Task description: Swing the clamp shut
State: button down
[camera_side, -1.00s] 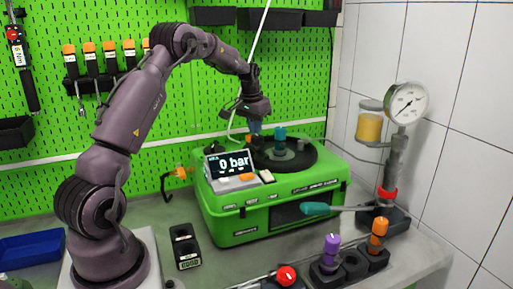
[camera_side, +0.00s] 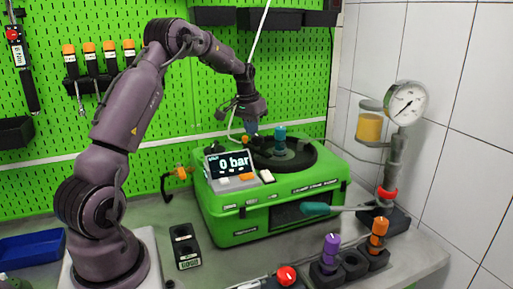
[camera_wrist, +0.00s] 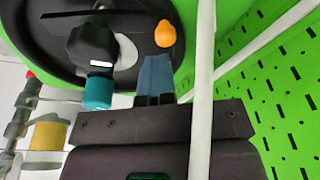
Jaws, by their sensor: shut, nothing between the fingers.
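My gripper (camera_side: 252,130) is over the left part of the round black plate (camera_side: 302,160) on top of the green pump case (camera_side: 262,222). In the wrist view its blue fingers (camera_wrist: 157,66) are together and empty. Their tips appear close to a small orange knob (camera_wrist: 165,33) at the plate's edge; I cannot tell if they touch it. A black knob with a teal end (camera_wrist: 98,90) stands to the left of the fingers; in the side view its teal part (camera_side: 280,132) shows. I cannot clearly make out which part is the clamp, or its hinge.
A white hose (camera_wrist: 203,90) runs close beside the fingers. The green pegboard (camera_side: 130,165) is behind.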

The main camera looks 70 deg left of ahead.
jog(key=shift+s+a+f+g, duration=0.1)
jog(key=shift+s+f+g, duration=0.2)
jog(key=shift+s+f, duration=0.75)
jog(key=shift+s, duration=0.1)
jog(key=shift+s+d+r, duration=0.1)
jog(key=shift+s+d, duration=0.25)
jog(key=shift+s, duration=0.5)
jog(key=shift+d+r, duration=0.2)
jog(key=shift+s+d, duration=0.7)
jog(key=shift+d, duration=0.2)
jog(key=shift+r, duration=0.15)
jog(key=shift+a+r, duration=0.3)
jog(key=shift+r, duration=0.1)
